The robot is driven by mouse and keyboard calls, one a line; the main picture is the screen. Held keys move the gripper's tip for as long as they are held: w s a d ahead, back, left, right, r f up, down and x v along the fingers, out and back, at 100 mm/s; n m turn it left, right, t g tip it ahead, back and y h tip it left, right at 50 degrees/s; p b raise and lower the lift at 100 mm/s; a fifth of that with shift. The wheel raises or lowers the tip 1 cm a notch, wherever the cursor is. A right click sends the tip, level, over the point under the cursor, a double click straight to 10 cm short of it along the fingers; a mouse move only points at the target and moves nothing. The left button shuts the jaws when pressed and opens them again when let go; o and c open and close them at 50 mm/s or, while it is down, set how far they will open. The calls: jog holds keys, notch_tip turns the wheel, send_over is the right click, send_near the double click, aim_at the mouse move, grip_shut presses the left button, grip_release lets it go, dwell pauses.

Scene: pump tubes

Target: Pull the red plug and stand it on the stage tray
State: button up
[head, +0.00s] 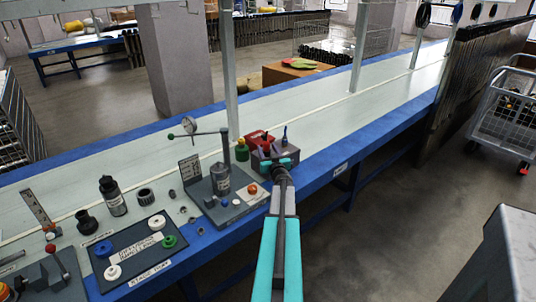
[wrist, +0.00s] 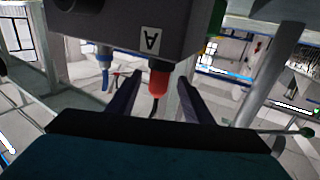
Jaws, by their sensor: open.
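The red plug (wrist: 158,82) sits in the face of a grey box (wrist: 150,25) marked A in the wrist view. My gripper (wrist: 158,88) is open, with one dark finger on each side of the plug. Small gaps show between the fingers and the plug. In the head view my gripper (head: 277,158) is at the grey box (head: 262,166), which has a red part on top; my gripper hides some of the box. The dark stage tray (head: 125,278) lies at the lower left, holding white, blue and green round pieces and a label.
A blue plug (wrist: 104,66) is beside the red one. The bench behind the box is clear.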

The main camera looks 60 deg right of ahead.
aim_at(266, 140)
jog(key=shift+x, duration=1.45)
grip_shut()
jog(key=shift+r+p, duration=0.75)
jog(key=shift+p, duration=0.25)
dwell(0.5)
jog(key=shift+r+p, duration=2)
jog(key=shift+p, duration=0.1)
